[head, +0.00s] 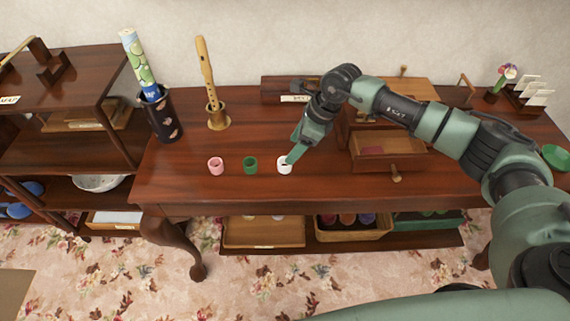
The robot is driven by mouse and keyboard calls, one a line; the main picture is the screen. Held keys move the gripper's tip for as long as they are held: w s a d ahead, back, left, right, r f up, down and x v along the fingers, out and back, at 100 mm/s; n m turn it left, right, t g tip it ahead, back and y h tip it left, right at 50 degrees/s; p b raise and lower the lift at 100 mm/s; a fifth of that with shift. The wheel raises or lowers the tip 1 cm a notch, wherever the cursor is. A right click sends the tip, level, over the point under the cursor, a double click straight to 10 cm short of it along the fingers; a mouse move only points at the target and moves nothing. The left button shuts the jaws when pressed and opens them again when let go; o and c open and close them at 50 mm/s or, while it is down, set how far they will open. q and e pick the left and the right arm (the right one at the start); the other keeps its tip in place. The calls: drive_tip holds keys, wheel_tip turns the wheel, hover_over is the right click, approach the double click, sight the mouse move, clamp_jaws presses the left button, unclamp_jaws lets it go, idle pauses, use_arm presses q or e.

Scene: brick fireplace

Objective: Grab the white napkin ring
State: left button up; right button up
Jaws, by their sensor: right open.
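The white napkin ring (284,168) stands on the dark wooden table (240,190), near its front edge. It is the rightmost of three small rings in a row, after a pink ring (216,165) and a green ring (250,165). My right gripper (292,157) is open and points down at the white ring from its upper right. Its green fingertip overlaps the ring's upper right side in the head view; I cannot tell whether they touch. My left gripper is not in view.
A drawer box (388,165) with a knob juts out to the right. A recorder on a stand (217,118) and a dark holder (163,118) with a rolled paper stand at the back left. The tabletop left of the pink ring is clear.

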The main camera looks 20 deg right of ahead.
sight(285, 165)
drive_tip(key=p+x, duration=0.2)
drive_tip(key=x, duration=0.5)
drive_tip(key=shift+s+d+f, duration=0.1)
drive_tip(key=shift+d+f, duration=0.05)
drive_tip(key=shift+d, duration=0.05)
drive_tip(key=shift+a+f, duration=0.1)
drive_tip(key=shift+f, duration=0.15)
clamp_jaws()
drive_tip(key=shift+r, duration=0.15)
